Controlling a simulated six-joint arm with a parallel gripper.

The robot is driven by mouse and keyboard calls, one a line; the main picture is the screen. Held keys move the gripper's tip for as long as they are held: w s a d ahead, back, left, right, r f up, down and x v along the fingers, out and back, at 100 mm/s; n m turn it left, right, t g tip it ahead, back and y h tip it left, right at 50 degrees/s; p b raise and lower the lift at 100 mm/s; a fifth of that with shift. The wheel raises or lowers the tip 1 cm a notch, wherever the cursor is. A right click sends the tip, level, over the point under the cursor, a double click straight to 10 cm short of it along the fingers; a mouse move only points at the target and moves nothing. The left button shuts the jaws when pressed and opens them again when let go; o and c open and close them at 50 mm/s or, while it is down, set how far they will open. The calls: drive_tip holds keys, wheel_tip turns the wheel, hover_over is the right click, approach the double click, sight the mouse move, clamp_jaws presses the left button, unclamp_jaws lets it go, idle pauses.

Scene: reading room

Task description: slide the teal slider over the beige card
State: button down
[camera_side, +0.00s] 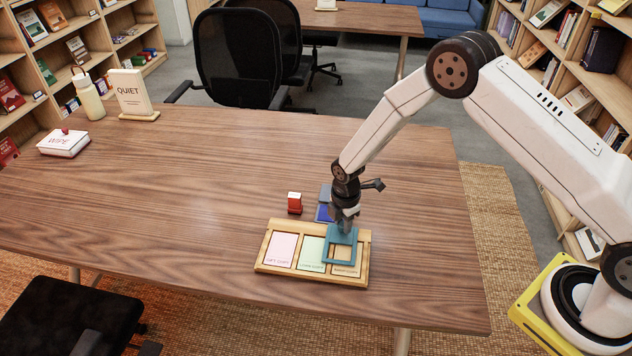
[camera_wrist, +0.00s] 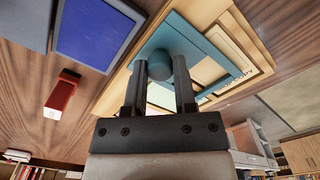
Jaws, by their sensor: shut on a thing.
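The teal slider (camera_side: 339,238) is a flat frame with a round knob, on the right part of a wooden card tray (camera_side: 292,274). My gripper (camera_side: 345,226) is shut on the knob, which also shows between the two fingers in the wrist view (camera_wrist: 160,66). The beige card (camera_side: 345,271) lies in the right compartment. The slider's frame overlaps much of this card, and some beige shows through its window. The frame's left edge is close to the green card (camera_side: 311,250) in the middle. Part of the beige card's lettering shows in the wrist view.
A pink card (camera_side: 281,249) lies in the tray's left compartment. A red stamp (camera_side: 295,203) and a blue ink pad (camera_side: 324,212) stand behind the tray. A wipe box (camera_side: 63,144), bottle (camera_side: 88,95) and quiet sign (camera_side: 132,92) are far left.

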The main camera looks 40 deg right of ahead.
drive_tip(key=shift+s+d, duration=0.9)
drive_tip(key=shift+d, duration=0.05)
drive_tip(key=shift+c, duration=2)
unclamp_jaws()
drive_tip(key=shift+r, duration=0.1)
wheel_tip(320, 180, up, 8)
drive_tip(key=shift+f, duration=0.2)
